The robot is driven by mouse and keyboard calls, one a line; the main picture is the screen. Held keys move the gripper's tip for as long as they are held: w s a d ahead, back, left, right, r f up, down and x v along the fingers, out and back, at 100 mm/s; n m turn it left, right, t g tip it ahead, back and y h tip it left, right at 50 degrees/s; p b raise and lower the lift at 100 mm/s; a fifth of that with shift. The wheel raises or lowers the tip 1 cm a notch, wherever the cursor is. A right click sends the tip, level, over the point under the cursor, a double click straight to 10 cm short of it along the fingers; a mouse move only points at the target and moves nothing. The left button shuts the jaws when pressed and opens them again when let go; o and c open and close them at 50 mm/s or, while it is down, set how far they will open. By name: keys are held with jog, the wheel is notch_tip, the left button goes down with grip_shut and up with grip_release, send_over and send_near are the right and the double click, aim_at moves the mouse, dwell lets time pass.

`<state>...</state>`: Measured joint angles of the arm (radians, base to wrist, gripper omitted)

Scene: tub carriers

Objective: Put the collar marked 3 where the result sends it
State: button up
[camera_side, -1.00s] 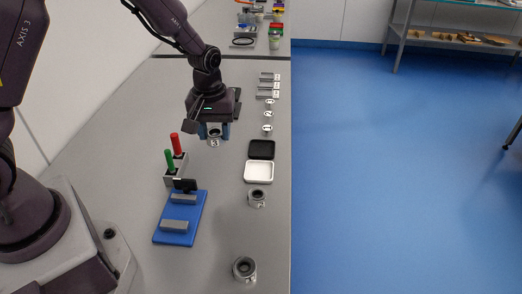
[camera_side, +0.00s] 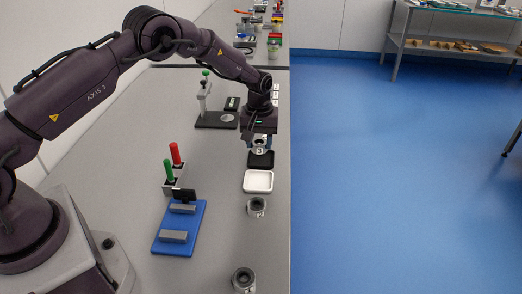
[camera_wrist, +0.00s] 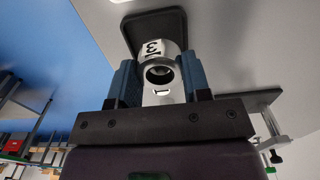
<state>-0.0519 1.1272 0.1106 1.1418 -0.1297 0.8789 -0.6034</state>
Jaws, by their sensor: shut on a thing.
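The collar marked 3 (camera_side: 259,150) is a grey metal ring with a white label. My gripper (camera_side: 260,142) is shut on it, over the black tray (camera_side: 262,160) near the table's right edge. In the wrist view the collar (camera_wrist: 152,50) sits between the blue fingers of my gripper (camera_wrist: 160,82), with the black tray (camera_wrist: 176,20) beyond it. I cannot tell whether the collar touches the tray. The white tray (camera_side: 258,188) is empty, just in front of the black one.
Two other collars stand nearer, one (camera_side: 256,206) in front of the white tray and one (camera_side: 243,279) at the bottom. A stand with a green top (camera_side: 205,98) is behind left. A blue fixture (camera_side: 168,246) and a holder with red and green handles (camera_side: 174,180) are left.

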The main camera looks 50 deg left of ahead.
aim_at(261, 160)
jog(key=shift+w+f, duration=0.3)
jog(key=shift+f, duration=0.05)
jog(key=shift+w+f, duration=0.1)
jog(key=shift+f, duration=1.5)
jog(key=shift+f, duration=0.1)
